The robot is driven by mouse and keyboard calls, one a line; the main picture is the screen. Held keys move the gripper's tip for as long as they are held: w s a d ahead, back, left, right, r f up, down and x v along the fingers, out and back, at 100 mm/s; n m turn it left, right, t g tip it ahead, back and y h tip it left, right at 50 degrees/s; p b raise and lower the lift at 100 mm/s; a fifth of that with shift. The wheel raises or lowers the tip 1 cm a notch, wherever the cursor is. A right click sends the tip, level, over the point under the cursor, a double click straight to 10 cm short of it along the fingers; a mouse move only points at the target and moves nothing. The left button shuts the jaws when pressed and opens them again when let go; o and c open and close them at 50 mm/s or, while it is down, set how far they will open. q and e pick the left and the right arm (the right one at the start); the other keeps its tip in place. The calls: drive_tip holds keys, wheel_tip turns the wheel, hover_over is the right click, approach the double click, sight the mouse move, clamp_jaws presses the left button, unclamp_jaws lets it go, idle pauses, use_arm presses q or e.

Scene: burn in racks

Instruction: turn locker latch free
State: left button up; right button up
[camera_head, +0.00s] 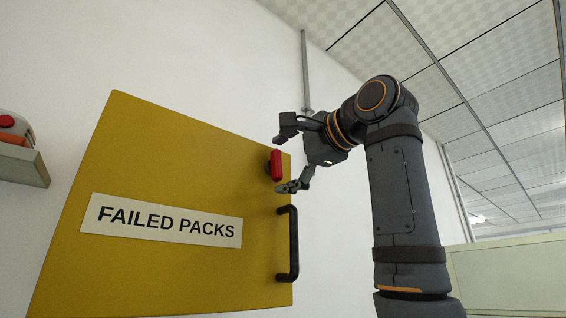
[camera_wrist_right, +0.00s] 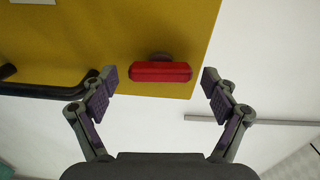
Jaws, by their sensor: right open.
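The yellow locker door (camera_head: 160,150) bears a white "FAILED PACKS" label (camera_head: 160,222). The red latch (camera_head: 275,165) sits near its right edge, above the black handle (camera_head: 288,243), and stands upright in the head view. My right gripper (camera_head: 282,165) is open at the latch, one finger above it and one below. In the right wrist view the red latch (camera_wrist_right: 160,72) lies between the open fingertips, with a gap on both sides, so neither finger appears to touch it. The black handle (camera_wrist_right: 50,90) shows at left there. My left gripper is not in view.
A grey box with a red button (camera_head: 8,122) is on the white wall at far left. A grey conduit (camera_head: 305,70) runs up the wall behind my right gripper. A pale panel (camera_head: 510,275) stands at the lower right.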

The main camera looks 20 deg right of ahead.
drive_tip(key=v, duration=1.2)
